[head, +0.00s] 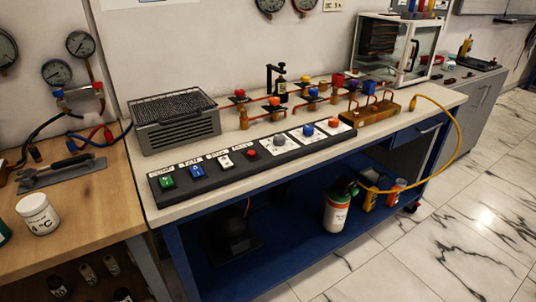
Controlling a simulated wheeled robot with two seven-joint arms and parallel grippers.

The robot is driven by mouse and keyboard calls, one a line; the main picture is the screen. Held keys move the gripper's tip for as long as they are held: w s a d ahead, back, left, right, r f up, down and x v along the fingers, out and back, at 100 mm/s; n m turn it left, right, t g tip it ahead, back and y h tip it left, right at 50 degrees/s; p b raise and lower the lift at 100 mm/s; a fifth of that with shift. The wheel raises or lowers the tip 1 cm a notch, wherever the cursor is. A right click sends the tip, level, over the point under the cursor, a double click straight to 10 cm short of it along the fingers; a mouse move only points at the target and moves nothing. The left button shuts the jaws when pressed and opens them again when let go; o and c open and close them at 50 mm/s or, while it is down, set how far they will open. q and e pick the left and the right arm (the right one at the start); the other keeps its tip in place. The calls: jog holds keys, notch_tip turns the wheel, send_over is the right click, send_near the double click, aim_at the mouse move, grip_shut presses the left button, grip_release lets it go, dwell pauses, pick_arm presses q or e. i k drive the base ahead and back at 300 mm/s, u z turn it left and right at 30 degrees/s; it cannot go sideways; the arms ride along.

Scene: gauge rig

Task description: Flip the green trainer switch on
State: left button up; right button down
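The green trainer switch (167,182) sits at the left end of a long black switch panel (240,160), near the front edge of the bench. A label stands just behind it, too small to read surely. Its rocker position is too small to tell. To its right on the panel are a blue switch (197,172), a white switch (225,161) and a red button (252,153). Neither of my grippers is in view, and nothing touches the green switch.
Round knobs (280,139) on white plates continue the panel to the right. A grey mesh-topped box (175,123) stands behind the switches. Copper pipes with coloured valves (275,102) stand farther back. A wooden table (75,215) adjoins at left. The bench's front strip (230,184) is clear.

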aim_at(166, 182)
jog(key=z, duration=1.85)
jog(key=i, duration=1.1)
jog(key=u, duration=2.4)
